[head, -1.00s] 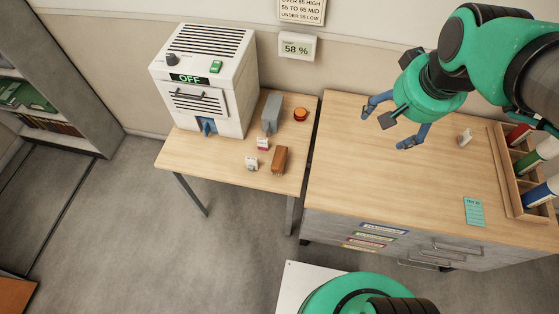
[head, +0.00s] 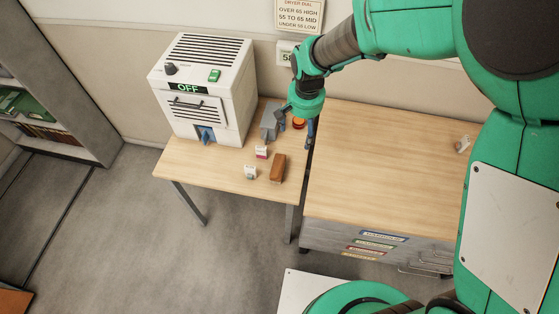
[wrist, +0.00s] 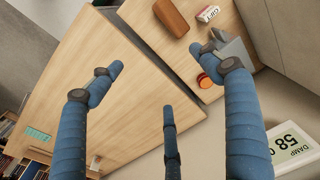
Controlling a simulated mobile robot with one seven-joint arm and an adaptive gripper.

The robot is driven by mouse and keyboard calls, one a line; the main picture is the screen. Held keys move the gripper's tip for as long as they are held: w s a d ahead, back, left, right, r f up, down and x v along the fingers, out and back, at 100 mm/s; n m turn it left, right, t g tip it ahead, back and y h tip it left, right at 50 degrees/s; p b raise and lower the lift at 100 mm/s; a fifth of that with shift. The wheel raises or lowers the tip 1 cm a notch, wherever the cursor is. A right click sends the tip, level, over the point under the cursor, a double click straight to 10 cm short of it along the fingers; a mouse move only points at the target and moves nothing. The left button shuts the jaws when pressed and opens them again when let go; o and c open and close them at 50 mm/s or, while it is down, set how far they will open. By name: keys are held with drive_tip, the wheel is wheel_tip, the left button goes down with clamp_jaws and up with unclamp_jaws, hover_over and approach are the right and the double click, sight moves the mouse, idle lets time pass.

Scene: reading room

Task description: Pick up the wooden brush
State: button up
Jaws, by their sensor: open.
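The wooden brush, a brown block with a rounded top (head: 278,168), lies near the front right of the small wooden table (head: 223,170).
A grey block (head: 269,120) and a red-orange round piece (head: 298,122) are close by my gripper. A white dryer box (head: 205,90) reads OFF. A wooden-topped cabinet (head: 385,170) stands right, across a gap.

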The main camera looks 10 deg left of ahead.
drive_tip(key=a+f, duration=0.6)
drive_tip(key=f, duration=0.4)
drive_tip(key=shift+s+a+f+g, duration=0.2)
drive_tip(key=shift+f+g, duration=0.2)
drive_tip(key=shift+f, duration=0.1)
drive_tip(key=b, duration=0.1)
hover_over(281, 166)
drive_tip(key=shift+f, duration=4.2)
drive_tip(key=shift+f, duration=0.1)
drive_tip(key=shift+w+f+b, duration=0.1)
drive_tip(key=shift+f+b, duration=0.7)
drive_tip(key=shift+f, duration=1.7)
drive_tip(key=c, duration=1.4)
